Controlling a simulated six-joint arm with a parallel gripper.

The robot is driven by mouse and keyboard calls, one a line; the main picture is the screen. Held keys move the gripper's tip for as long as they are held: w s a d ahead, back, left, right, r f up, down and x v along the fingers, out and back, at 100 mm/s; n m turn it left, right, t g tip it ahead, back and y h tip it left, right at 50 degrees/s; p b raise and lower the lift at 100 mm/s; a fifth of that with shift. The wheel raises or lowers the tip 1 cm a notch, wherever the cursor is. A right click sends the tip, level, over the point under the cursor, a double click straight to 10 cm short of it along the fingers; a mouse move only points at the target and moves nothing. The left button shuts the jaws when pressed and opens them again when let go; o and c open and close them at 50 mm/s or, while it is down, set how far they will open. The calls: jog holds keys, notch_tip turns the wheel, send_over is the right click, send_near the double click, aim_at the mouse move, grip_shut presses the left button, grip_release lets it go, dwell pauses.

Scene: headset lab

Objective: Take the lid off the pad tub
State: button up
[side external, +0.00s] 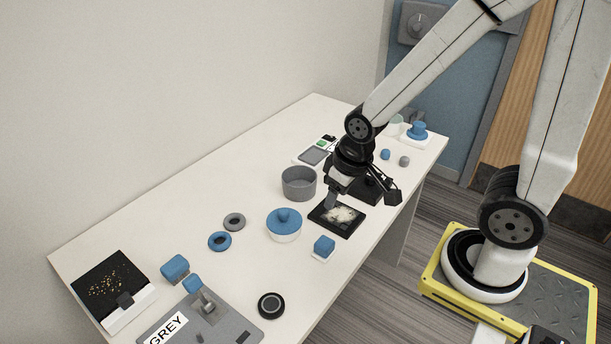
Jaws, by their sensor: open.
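A white round tub (284,235) with a blue knobbed lid (284,217) on it stands near the middle of the table; I take it as the pad tub. The lid sits on the tub's top. What is inside is hidden. My gripper (345,203) points down to the right of the tub, above a black tray with a pale speckled patch (338,223). It is open, apart from the lid, and I see nothing held. The far finger is partly hidden by the wrist.
A grey open bowl (299,184) stands just behind the tub. Blue (220,241) and grey (234,222) rings lie to its left, and a blue-topped block (324,247) lies to its front right. A plate marked GREY (232,322) is at the near end. A wall runs along the back.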

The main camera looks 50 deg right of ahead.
jog(key=o, duration=0.3)
jog(key=shift+w, duration=0.1)
jog(key=m+g+y, duration=0.1)
jog(key=m+y, duration=0.3)
jog(key=m, duration=1.8)
send_near(283, 211)
notch_tip(283, 211, down, 2)
jog(key=shift+w+a+x, duration=0.1)
jog(key=shift+a+x, duration=0.05)
jog(key=shift+x, duration=0.65)
jog(key=shift+w+a+x, duration=0.1)
jog(key=shift+x, duration=0.7)
jog(key=shift+x, duration=2.5)
